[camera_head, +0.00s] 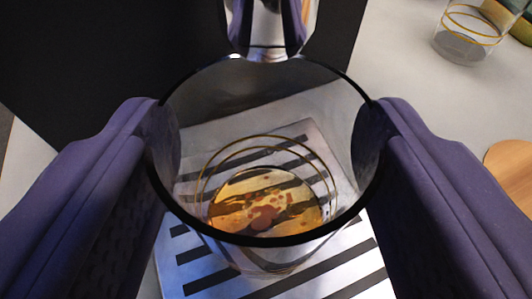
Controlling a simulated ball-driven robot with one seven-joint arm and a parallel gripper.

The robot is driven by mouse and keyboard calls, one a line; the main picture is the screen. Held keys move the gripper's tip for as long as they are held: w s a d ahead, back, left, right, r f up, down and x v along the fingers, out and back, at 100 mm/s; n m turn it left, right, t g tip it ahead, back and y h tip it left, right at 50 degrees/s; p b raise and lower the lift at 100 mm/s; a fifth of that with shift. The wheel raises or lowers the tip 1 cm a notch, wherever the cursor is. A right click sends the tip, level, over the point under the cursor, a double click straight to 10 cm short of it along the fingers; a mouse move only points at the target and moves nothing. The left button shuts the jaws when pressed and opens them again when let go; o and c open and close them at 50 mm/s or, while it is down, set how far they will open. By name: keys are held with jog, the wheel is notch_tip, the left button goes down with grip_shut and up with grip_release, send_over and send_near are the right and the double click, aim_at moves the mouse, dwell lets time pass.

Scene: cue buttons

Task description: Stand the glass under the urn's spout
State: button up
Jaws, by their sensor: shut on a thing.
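The glass (265,238) is clear with a dark rim and thin gold rings, and I look down into its open top. My gripper (265,145) is shut on it, with one purple finger on each side of the rim. The glass is over a light drip tray (345,262) with dark slots; I cannot tell if it touches it. A shiny metal spout (268,25) is at the top centre, just beyond the glass's far rim. An orange-brown patterned patch shows through the glass's bottom. The rest of the urn is mostly out of view.
A dark panel (90,70) stands behind the tray on the left. Another clear glass with gold rings (465,35) stands at the upper right, beside some yellow and green things. A round wooden piece (512,170) lies at the right edge. The pale surface between them is clear.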

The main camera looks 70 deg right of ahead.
jog(key=shift+f, duration=0.1)
jog(key=o, duration=1.3)
jog(key=shift+c, duration=0.2)
jog(key=p+v, duration=0.3)
jog(key=v, duration=0.9)
jog(key=shift+w+a, duration=0.1)
